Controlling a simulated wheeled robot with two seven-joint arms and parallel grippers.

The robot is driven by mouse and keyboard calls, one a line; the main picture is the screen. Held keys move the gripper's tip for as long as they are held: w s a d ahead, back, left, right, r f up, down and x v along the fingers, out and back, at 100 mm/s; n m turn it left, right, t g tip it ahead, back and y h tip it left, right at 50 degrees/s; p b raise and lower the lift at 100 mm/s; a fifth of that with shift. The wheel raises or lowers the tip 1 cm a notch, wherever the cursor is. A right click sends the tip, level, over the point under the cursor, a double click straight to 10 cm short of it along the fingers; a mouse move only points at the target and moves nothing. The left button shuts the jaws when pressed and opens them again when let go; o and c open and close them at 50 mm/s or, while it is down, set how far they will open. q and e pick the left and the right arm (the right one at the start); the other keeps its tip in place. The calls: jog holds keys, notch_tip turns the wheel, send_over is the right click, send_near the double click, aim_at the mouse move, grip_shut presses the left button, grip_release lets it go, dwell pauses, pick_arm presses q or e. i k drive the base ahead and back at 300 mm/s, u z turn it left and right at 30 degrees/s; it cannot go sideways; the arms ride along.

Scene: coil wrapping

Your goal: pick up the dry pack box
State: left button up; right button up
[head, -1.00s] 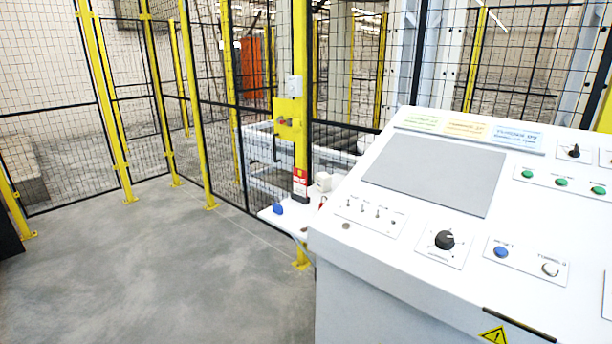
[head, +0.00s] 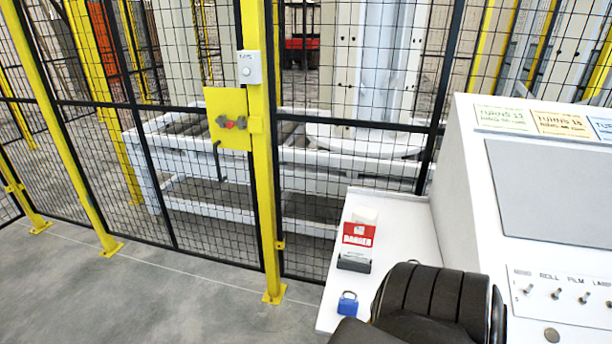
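No box marked as a dry pack can be made out. A small white box-like thing (head: 366,215) shows on the white side shelf (head: 390,211), just behind a red and white DANGER tag (head: 358,234) that hides its lower part. I cannot tell if it is the dry pack box. Neither of my grippers is in view. A black, ribbed arm part of mine rises at the bottom edge, in front of the shelf, and covers its near right part.
A blue padlock (head: 347,304) lies on the shelf's near left. The white control console (head: 560,180) stands to the right. A mesh fence with a yellow post (head: 262,180) runs behind the shelf, a white roller conveyor (head: 190,150) beyond it. Floor at left is clear.

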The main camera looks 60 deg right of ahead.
aim_at(361, 215)
jog(key=i, duration=0.45)
jog(key=z, duration=2.5)
